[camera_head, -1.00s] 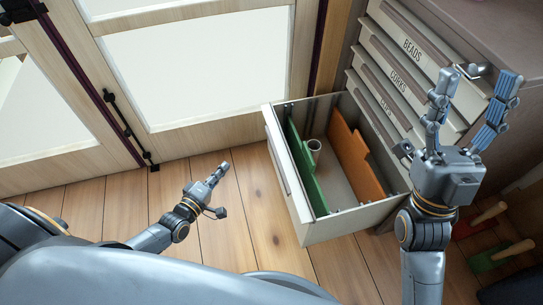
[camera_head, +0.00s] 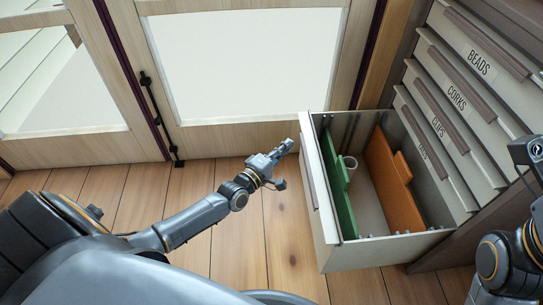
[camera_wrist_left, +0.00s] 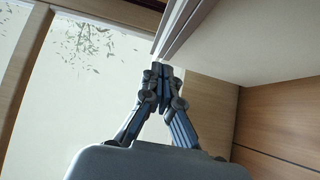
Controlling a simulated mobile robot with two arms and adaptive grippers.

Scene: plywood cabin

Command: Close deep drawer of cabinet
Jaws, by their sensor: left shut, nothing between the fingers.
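The deep drawer (camera_head: 388,251) is the lowest one of the cabinet (camera_head: 495,105) and stands pulled well out.
Shallow drawers labelled beads, corks, clips and tags (camera_head: 440,165) are shut above the deep one. A glazed wooden door (camera_head: 250,70) stands behind. The plank floor (camera_head: 240,240) left of the drawer is clear.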

